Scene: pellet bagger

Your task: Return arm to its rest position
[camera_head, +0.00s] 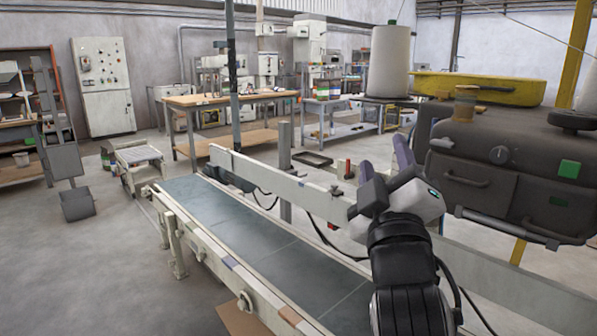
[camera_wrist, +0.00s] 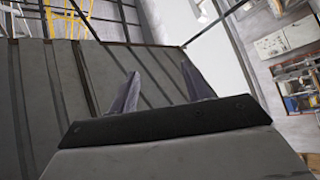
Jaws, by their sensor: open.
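My arm rises from the bottom right of the head view, with my gripper (camera_head: 385,160) pointing up and away beside the dark sewing head unit. Its two grey-purple fingers stand apart with nothing between them. In the wrist view my gripper (camera_wrist: 163,88) shows both fingers spread, with an empty gap. Part of the fingers is hidden behind the wrist housing in the head view.
The conveyor (camera_head: 262,248) with its pale side rail runs below and left of my arm. The dark machine (camera_head: 515,165) with a yellow top tray (camera_head: 478,88) and a white thread cone (camera_head: 389,60) stands close on the right. Open floor (camera_head: 110,250) lies at left.

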